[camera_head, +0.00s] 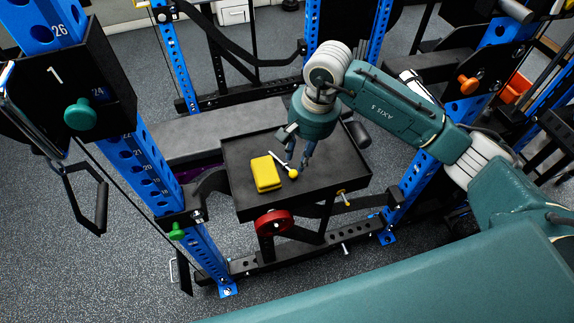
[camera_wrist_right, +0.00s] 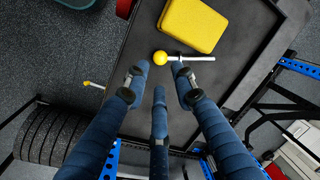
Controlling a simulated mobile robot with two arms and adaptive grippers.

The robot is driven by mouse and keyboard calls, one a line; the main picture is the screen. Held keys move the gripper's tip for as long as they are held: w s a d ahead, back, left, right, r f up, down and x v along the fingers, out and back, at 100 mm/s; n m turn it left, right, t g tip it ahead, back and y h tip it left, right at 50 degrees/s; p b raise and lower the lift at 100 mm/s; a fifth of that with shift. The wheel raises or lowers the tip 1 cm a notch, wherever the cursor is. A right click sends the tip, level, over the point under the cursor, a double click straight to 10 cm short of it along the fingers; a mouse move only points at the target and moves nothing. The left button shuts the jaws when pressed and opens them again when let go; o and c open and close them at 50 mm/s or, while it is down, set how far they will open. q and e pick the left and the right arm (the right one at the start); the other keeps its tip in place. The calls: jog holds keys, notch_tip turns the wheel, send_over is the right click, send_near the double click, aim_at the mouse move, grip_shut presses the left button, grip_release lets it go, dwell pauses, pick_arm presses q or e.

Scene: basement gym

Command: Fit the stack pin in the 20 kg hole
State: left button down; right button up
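The stack pin, a yellow ball knob (camera_head: 292,173) on a thin silver shaft, lies flat on the black tray (camera_head: 300,192). In the right wrist view the ball (camera_wrist_right: 160,58) is just beyond my fingertips, with the shaft pointing right. My right gripper (camera_head: 302,160) is low over the tray beside the pin. The right wrist view shows its three blue fingers (camera_wrist_right: 159,74) spread, with nothing held between them. I cannot make out a 20 kg hole or label in either view. My left gripper is not in view.
A yellow case (camera_head: 266,172) lies left of the pin. Another yellow-tipped pin (camera_head: 343,194) sticks out by the tray's front edge. Stacked black plates (camera_wrist_right: 45,135) show at the wrist view's lower left. A numbered blue upright (camera_head: 152,172) and a red round part (camera_head: 273,222) are nearby.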

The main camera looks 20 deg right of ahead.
aim_at(293, 172)
jog(key=shift+a+f, duration=0.1)
jog(key=shift+f, duration=0.7)
jog(key=shift+a+f+p, duration=0.1)
jog(key=shift+f+p, duration=0.15)
jog(key=shift+p, duration=0.25)
jog(key=f+p, duration=0.2)
jog(key=f, duration=0.1)
jog(key=shift+w+a+f, duration=0.15)
jog(key=shift+a+f, duration=0.15)
jog(key=shift+a, duration=0.1)
jog(key=shift+w+f, duration=0.1)
jog(key=shift+f, duration=0.45)
grip_shut()
